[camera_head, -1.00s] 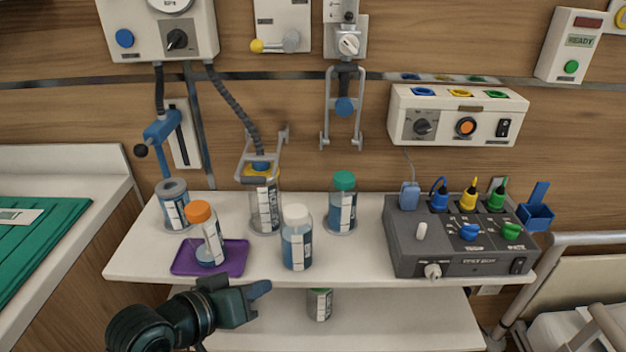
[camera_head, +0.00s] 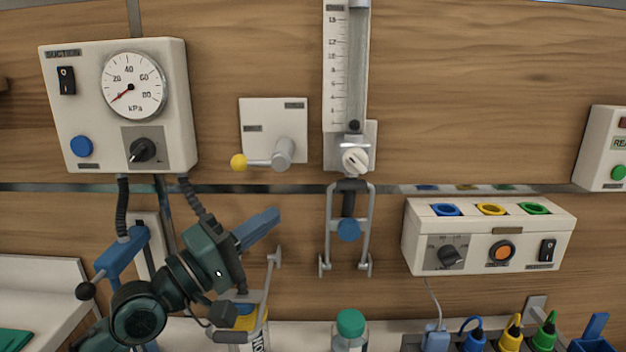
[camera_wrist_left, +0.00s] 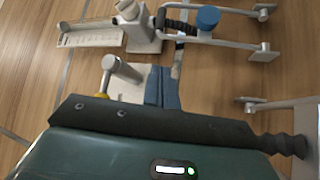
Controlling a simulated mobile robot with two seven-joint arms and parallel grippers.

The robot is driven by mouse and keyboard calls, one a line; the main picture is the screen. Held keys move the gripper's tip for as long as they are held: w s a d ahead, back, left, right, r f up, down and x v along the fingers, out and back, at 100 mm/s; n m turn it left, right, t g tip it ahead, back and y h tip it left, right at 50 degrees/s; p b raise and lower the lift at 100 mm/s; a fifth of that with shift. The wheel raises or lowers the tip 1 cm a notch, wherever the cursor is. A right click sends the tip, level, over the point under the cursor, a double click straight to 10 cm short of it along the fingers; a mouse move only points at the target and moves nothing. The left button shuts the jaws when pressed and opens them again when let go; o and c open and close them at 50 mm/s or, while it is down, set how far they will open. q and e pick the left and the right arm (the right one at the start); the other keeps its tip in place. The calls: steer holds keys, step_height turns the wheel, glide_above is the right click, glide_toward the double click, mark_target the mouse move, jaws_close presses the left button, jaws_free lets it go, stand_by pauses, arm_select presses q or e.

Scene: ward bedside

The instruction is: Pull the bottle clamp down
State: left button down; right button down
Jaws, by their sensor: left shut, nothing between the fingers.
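A grey wire bail with a blue knob (camera_head: 349,231) hangs below the flowmeter (camera_head: 347,80) with no bottle in it. A second grey wire frame (camera_head: 265,305) spans a yellow-lidded bottle (camera_head: 250,325), partly hidden by my left arm. A blue bracket with a black ball handle (camera_head: 122,252) sits on a slotted wall plate at left. I cannot tell which of these is the bottle clamp. My left gripper (camera_head: 268,222) is shut and empty, in front of the wall between the suction unit and the flowmeter bail. Its blue fingers also show in the left wrist view (camera_wrist_left: 163,88).
The suction unit (camera_head: 118,105) is at upper left, beside a wall plate with a yellow-tipped lever (camera_head: 262,161). A white control box (camera_head: 490,238) is at right. A green-capped bottle (camera_head: 350,325) stands below the bail. The wood wall between bail and box is clear.

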arm_select(q)
steer(key=p+x, duration=0.2)
steer(key=x, duration=0.8)
arm_select(e)
steer(key=shift+s+d+r+n, duration=0.1)
steer(key=shift+s+r+n, duration=0.2)
steer(key=shift+s+r, duration=0.15)
arm_select(q)
steer(key=shift+s+r, duration=0.1)
steer(key=shift+s, duration=0.05)
steer(key=shift+s, duration=0.1)
